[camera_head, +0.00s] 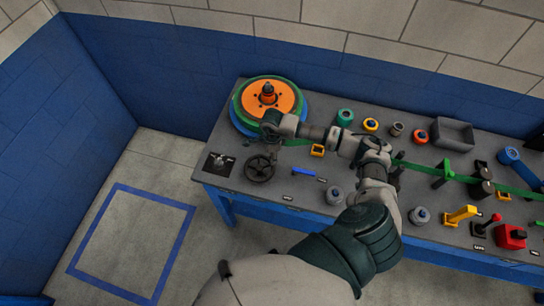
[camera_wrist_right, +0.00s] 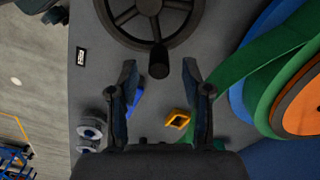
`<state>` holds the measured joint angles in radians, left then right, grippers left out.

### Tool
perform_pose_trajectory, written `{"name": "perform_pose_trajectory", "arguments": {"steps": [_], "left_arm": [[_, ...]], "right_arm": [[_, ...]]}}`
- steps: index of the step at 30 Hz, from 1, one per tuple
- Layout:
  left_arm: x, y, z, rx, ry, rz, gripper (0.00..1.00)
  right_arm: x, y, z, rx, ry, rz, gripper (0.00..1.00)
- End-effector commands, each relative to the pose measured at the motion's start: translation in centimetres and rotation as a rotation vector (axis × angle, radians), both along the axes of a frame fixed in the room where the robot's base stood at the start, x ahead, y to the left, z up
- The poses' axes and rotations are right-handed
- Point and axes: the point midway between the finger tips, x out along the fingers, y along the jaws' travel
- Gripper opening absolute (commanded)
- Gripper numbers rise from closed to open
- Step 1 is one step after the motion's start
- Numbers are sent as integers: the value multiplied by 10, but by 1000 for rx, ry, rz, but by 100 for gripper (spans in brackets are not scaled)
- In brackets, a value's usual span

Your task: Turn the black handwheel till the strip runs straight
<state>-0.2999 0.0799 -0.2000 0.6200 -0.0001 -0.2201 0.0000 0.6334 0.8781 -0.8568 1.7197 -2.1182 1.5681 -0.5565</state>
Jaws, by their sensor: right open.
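The black handwheel (camera_head: 260,168) lies at the table's left front; in the right wrist view its rim and spokes (camera_wrist_right: 151,8) fill the top. Its handle knob (camera_wrist_right: 158,62) stands between the fingertips of my right gripper (camera_wrist_right: 159,72), with a gap on both sides. The right gripper (camera_head: 273,146) is open above the wheel's back edge. The green strip (camera_head: 421,166) comes off the orange and green reel (camera_head: 286,96) and passes right through guides; my arm hides part of it. I cannot tell if it runs straight. My left gripper is not in view.
The grey table (camera_head: 228,150) holds a grey tray (camera_head: 452,134), a yellow lever (camera_head: 460,214), a red block (camera_head: 511,236) and several small knobs. A yellow square piece (camera_wrist_right: 178,118) and a blue bar (camera_wrist_right: 137,103) lie near the wheel. The floor at left is clear.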

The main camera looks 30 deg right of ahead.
Motion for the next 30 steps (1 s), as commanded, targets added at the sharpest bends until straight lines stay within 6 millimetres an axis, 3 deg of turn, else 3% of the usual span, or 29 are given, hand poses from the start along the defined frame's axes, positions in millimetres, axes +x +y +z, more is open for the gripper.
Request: {"name": "perform_pose_trajectory", "arguments": {"steps": [6, 16, 17, 21, 23, 30], "left_arm": [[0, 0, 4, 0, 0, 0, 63], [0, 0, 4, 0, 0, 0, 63], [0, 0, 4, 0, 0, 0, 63], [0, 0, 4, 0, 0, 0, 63], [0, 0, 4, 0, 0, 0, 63], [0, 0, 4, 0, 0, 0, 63]], "right_arm": [[0, 1, -25, 1, 2, 0, 49], [0, 1, -30, 0, -1, 1, 49], [0, 1, -30, 1, -1, 1, 46], [0, 1, -30, 1, 0, 1, 11], [0, 1, -30, 1, 0, 1, 0], [0, 1, -30, 1, -1, -5, 0]]}}
